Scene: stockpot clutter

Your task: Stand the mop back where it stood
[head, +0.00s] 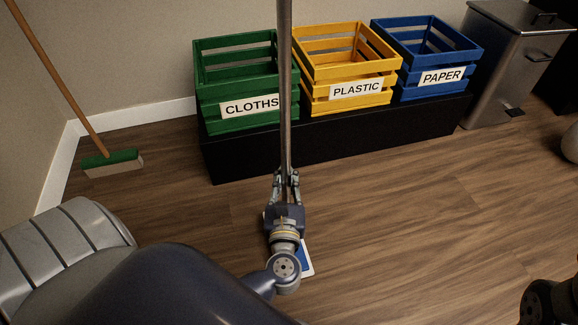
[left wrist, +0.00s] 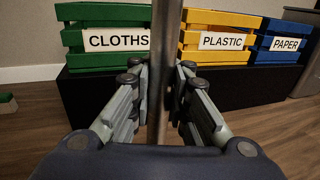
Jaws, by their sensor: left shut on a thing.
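The mop's grey metal pole (head: 285,90) runs nearly upright from the top of the head view down into my left gripper (head: 286,178). The gripper's jaws are shut around the pole. In the left wrist view the pole (left wrist: 162,60) passes between the two fingers (left wrist: 160,95). A blue and white flat piece (head: 306,258) shows on the floor side behind my wrist, perhaps the mop head; most of it is hidden. The pole's top end is out of view.
A black bench (head: 330,140) holds a green cloths crate (head: 225,85), a yellow plastic crate (head: 340,70) and a blue paper crate (head: 425,60). A broom (head: 110,160) leans in the left corner. A metal bin (head: 505,70) stands right. Wood floor (head: 420,210) is clear in front.

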